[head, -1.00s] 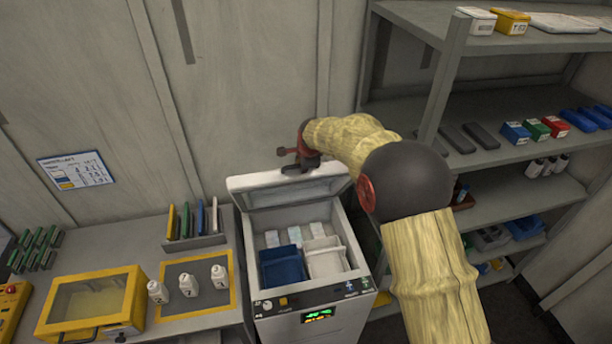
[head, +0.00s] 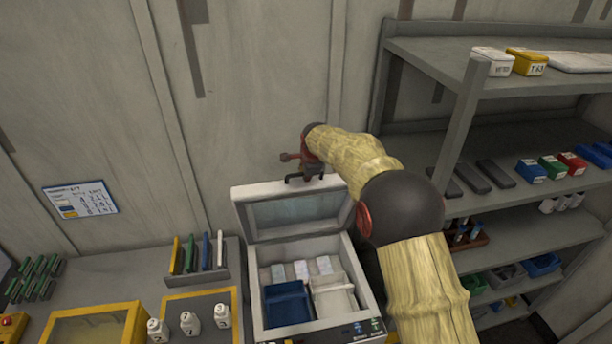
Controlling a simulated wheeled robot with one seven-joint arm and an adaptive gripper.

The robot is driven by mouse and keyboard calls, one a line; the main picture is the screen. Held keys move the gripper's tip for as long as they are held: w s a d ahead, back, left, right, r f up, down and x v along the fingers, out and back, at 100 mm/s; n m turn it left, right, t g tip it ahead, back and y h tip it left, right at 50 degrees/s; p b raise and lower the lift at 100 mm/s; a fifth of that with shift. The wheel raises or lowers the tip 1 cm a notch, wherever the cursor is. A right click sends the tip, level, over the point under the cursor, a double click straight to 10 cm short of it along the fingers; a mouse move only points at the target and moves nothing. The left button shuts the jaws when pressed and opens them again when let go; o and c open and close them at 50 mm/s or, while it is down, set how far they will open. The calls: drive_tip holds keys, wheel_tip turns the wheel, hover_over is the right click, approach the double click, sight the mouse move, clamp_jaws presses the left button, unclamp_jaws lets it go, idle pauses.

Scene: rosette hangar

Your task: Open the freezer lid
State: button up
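The freezer (head: 253,290) stands in the lower middle of the head view, its inside in plain sight. Its lid (head: 297,213) is raised and stands steeply up at the back, tilted toward the wall. A dark handle (head: 290,180) sits at the lid's top edge. Inside are a blue bin (head: 287,304), a white bin (head: 333,298) and small pale packs (head: 301,270). My gripper (head: 297,168) is at the lid's top edge by the handle. Its fingers are small and partly hidden, so I cannot tell whether they are closed on it.
A grey shelf unit (head: 459,125) with boxes and trays stands right of my arm. Left is a bench with a file rack (head: 205,276), white bottles (head: 190,323) and a yellow-framed case (head: 134,322). The wall is close behind the lid.

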drive_tip(key=o, duration=0.4)
drive_tip(key=shift+r, duration=0.15)
drive_tip(key=v, duration=1.2)
